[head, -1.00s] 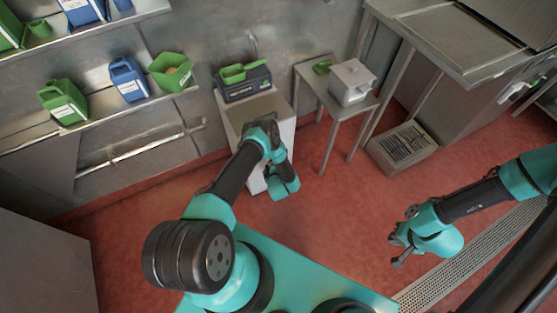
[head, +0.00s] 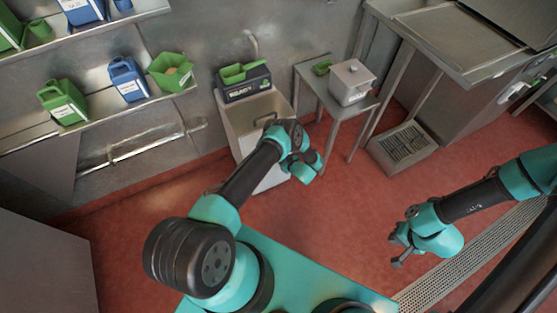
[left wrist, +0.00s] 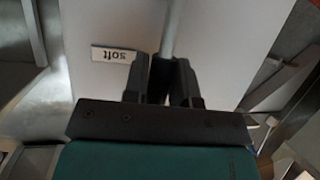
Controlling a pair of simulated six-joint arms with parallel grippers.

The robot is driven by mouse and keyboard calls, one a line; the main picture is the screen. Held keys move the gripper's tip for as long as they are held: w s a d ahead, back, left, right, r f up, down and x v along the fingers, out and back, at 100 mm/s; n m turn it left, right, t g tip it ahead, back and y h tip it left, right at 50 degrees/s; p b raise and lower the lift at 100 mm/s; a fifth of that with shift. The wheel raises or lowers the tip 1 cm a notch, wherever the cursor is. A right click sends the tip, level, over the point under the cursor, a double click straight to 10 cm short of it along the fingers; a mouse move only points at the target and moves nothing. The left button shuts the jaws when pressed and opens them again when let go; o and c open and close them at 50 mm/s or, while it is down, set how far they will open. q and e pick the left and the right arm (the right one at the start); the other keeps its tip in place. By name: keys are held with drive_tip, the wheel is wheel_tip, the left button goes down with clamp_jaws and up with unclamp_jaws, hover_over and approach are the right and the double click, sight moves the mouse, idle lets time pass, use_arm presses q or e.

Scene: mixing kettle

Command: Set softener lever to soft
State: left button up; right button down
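In the left wrist view, a white face carries a "soft" label (left wrist: 120,55), seen upside down. A grey rod (left wrist: 174,25), likely the lever, comes down to my left gripper (left wrist: 162,68). The dark fingers are on either side of the rod's lower end; whether they press on it is unclear. In the head view my left arm's wrist hides the contact. My right gripper (head: 394,251) is open and empty above the floor.
Shelves (head: 150,108) with jugs are at the left. A floor drain box (head: 402,147) is at the right.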

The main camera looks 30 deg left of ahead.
use_arm(q)
drive_tip(key=o, duration=0.5)
drive_tip(key=shift+s+a, duration=0.1)
drive_tip(key=v, duration=0.7)
idle(0.5)
